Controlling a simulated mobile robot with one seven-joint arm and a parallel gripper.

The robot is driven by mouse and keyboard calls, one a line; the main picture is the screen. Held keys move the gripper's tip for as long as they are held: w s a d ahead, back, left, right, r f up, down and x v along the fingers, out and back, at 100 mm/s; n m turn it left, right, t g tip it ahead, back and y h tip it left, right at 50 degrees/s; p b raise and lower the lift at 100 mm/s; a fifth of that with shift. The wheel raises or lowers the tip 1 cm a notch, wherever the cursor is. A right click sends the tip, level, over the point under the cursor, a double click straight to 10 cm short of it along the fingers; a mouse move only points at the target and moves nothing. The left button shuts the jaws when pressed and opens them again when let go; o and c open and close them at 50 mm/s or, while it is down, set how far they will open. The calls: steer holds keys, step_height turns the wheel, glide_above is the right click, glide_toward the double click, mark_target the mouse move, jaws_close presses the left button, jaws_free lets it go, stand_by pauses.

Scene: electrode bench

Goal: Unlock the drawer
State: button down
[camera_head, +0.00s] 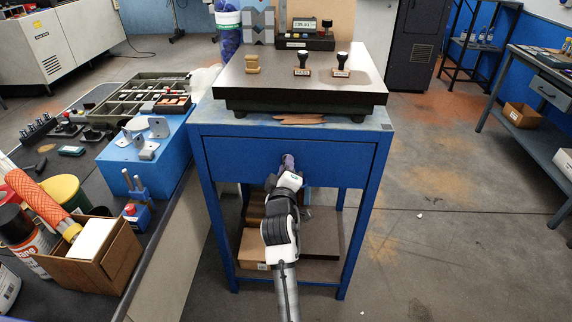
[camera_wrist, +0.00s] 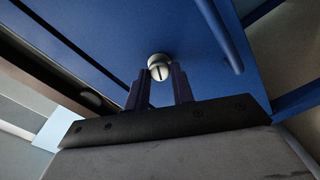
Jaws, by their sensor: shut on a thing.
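The blue drawer (camera_head: 240,158) is shut in the front of the blue table; its front also fills much of the wrist view (camera_wrist: 125,35). A round silver lock (camera_wrist: 159,62) with a dark slot, which looks near upright, sits on the drawer front in the wrist view. In the head view my gripper (camera_head: 288,162) reaches the middle of the drawer front and hides the lock there.
A blue bar (camera_wrist: 224,38) runs beside the lock in the wrist view. A dark surface plate (camera_head: 300,92) with stamps stands on the table. Boxes (camera_head: 252,248) lie on its lower shelf. A cluttered bench (camera_head: 165,215) stands close at left; the floor at right (camera_head: 440,220) is mostly clear.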

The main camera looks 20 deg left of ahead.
steer(key=n+p, duration=0.2)
steer(key=n, duration=0.3)
steer(key=shift+n, duration=0.3)
stand_by(0.4)
steer(key=c, duration=1.2)
jaws_free()
steer(key=b+v, duration=0.2)
steer(key=v, duration=1.1)
steer(key=shift+s, duration=0.4)
steer(key=shift+d, duration=0.1)
